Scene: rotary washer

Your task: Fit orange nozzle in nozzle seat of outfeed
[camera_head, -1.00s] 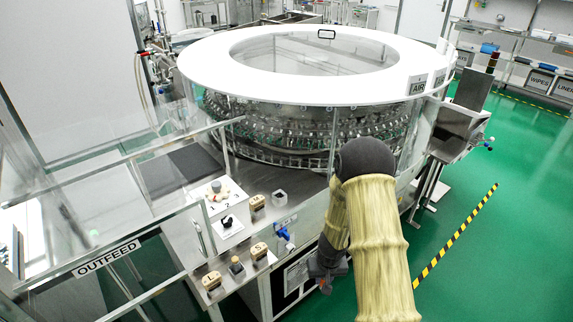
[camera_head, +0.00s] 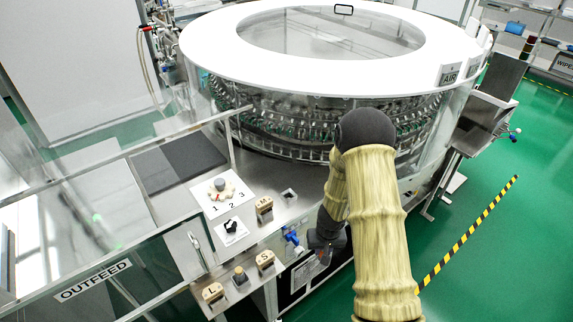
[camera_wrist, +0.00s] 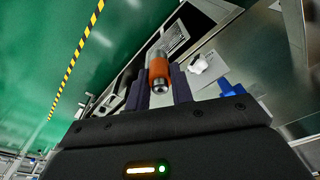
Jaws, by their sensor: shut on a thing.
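The orange nozzle (camera_wrist: 158,70), an orange band with metal ends, is between the two dark fingers of my gripper (camera_wrist: 160,86) in the wrist view. My gripper is shut on it. In the head view my gripper (camera_head: 322,258) hangs beside the front of the machine, partly behind my sleeved arm, and the nozzle cannot be made out. The outfeed deck (camera_head: 170,208) lies to its left. A small square opening (camera_head: 288,195) is in the deck; I cannot tell whether it is the nozzle seat.
Clear panels (camera_head: 95,215) surround the outfeed. Green floor (camera_head: 490,260) is open at right.

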